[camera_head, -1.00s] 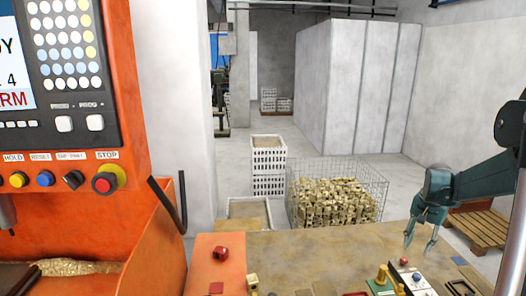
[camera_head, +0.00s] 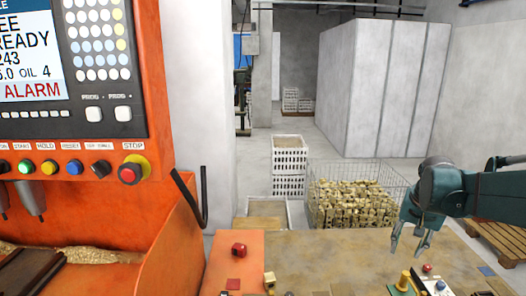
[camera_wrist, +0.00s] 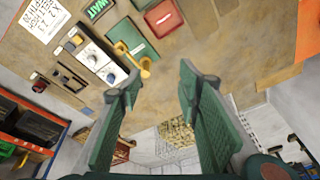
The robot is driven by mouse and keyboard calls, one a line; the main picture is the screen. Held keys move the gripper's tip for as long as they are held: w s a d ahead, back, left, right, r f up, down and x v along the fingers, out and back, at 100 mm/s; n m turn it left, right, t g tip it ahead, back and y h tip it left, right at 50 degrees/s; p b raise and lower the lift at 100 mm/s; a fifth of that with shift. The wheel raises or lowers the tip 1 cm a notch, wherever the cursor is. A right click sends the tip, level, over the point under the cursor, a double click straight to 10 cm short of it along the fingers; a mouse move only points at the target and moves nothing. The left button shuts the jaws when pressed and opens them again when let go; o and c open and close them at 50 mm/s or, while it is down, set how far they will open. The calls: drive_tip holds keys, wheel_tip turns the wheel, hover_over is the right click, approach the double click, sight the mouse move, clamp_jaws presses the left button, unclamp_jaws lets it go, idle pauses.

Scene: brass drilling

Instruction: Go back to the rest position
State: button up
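My gripper (camera_head: 410,246) hangs above the right part of the table (camera_head: 340,250) in the head view, its fingers pointing down. The fingers are apart with nothing between them. In the wrist view my gripper (camera_wrist: 155,95) also shows both green fingers spread, with the tabletop (camera_wrist: 215,55) beyond. A brass part (camera_head: 404,280) stands on the table below and near my gripper.
An orange machine (camera_head: 180,200) with a control panel stands on the left. A wire basket of brass parts (camera_head: 350,200) and stacked white crates (camera_head: 289,170) stand behind the table. A red tray (camera_wrist: 163,17) lies on it. A pallet (camera_head: 505,240) is at right.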

drive_tip(key=s+a+f+n+t+b, duration=0.1)
drive_tip(key=s+a+n+t, duration=0.1)
drive_tip(key=s+a, duration=0.8)
drive_tip(key=s+a+f+n+t+y+b, duration=0.1)
drive_tip(key=s+a+n, duration=0.4)
drive_tip(key=s+a, duration=0.6)
drive_tip(key=shift+s+a+f+t, duration=0.25)
drive_tip(key=shift+a+f+t, duration=0.45)
drive_tip(key=shift+a, duration=0.6)
drive_tip(key=shift+b, duration=0.3)
wheel_tip(320, 180, down, 16)
drive_tip(key=b, duration=1.5)
drive_tip(key=shift+b, duration=0.35)
drive_tip(key=shift+r, duration=0.2)
drive_tip(key=c, duration=0.3)
